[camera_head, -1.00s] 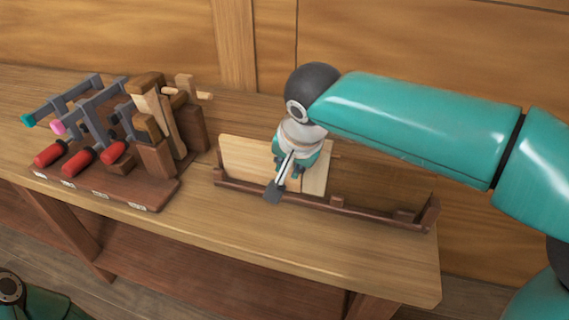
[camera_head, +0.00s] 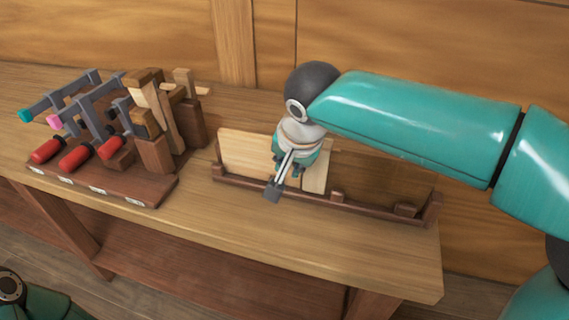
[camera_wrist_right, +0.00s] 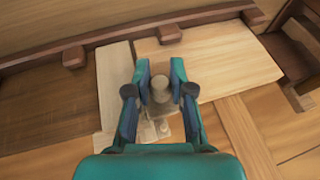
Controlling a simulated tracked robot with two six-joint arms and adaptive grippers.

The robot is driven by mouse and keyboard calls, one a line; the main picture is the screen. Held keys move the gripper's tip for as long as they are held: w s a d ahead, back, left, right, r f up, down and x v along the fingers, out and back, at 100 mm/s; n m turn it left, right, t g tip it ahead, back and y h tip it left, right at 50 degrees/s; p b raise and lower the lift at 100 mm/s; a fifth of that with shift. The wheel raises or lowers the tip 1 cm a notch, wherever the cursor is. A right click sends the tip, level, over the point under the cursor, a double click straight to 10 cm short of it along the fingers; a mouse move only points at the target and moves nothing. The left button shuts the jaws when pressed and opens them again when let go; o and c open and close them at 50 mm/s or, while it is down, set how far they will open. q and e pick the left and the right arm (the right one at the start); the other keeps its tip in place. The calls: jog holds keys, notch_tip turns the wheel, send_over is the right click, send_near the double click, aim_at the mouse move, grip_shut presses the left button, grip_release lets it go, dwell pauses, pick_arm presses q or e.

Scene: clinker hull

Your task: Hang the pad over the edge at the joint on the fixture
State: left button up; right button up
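The fixture is a dark wooden rail with upright stops (camera_head: 337,197) on the bench; it also shows in the wrist view (camera_wrist_right: 72,57). A wide pale panel (camera_head: 243,152) stands behind it, with a narrower pale piece (camera_head: 316,178) at its right end. In the wrist view, the narrow piece (camera_wrist_right: 115,78) lies between the panel (camera_wrist_right: 222,68) and a darker board (camera_wrist_right: 50,105). I cannot tell which piece is the pad. My right gripper (camera_wrist_right: 160,70) has its fingers apart either side of a small pale knob (camera_wrist_right: 160,90); contact is unclear.
A dark tool board (camera_head: 105,190) with red-handled clamps (camera_head: 76,158) and upright wooden blocks (camera_head: 156,155) stands left of the fixture. The bench front (camera_head: 200,215) is clear. A wooden wall (camera_head: 400,60) rises behind.

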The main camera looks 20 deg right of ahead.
jog(key=o, duration=0.4)
jog(key=v, duration=1.1)
jog(key=shift+s+r, duration=0.15)
jog(key=shift+r, duration=0.25)
